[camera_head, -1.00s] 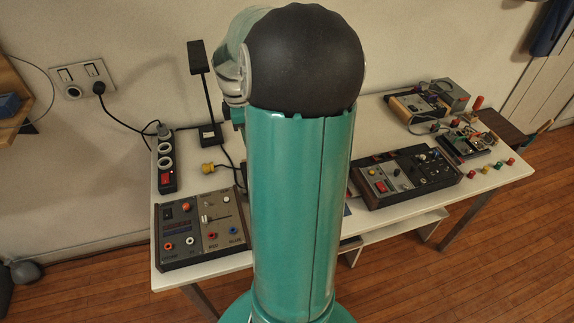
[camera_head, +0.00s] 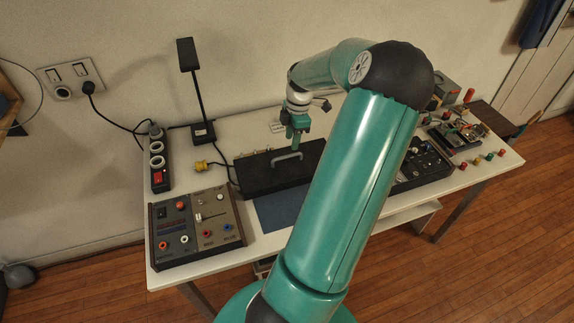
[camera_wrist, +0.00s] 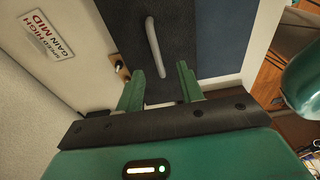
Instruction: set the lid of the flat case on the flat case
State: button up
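A dark flat lid (camera_head: 256,176) with a pale bar handle (camera_head: 287,156) sits at the middle of the table. In the wrist view the lid (camera_wrist: 182,28) and its handle (camera_wrist: 153,46) lie just beyond my fingertips. My gripper (camera_head: 294,146) is above the lid near its handle. Small knobs and a wooden edge (camera_wrist: 122,68) show beside the lid. Whether the flat case is under the lid or behind it I cannot tell.
A blue mat (camera_head: 272,214) lies in front of the lid. A control box (camera_head: 195,228) stands left, with a power strip (camera_head: 157,162) and a lamp (camera_head: 195,92) behind it. Another panel box (camera_head: 425,168) and a circuit board (camera_head: 462,135) stand right.

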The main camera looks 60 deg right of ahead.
aim_at(287, 155)
jog(key=f, duration=0.3)
jog(key=shift+w+a+f, duration=0.15)
jog(key=shift+w+f, duration=0.05)
jog(key=shift+f, duration=0.15)
jog(key=shift+w+a+f, duration=0.1)
jog(key=shift+w+f, duration=0.1)
jog(key=shift+f, duration=0.65)
jog(key=shift+w+a+f, duration=0.1)
jog(key=shift+w+f, duration=0.1)
jog(key=shift+f, duration=0.7)
jog(key=shift+w+f, duration=0.2)
jog(key=shift+f, duration=0.65)
jog(key=shift+f, duration=0.1)
grip_shut()
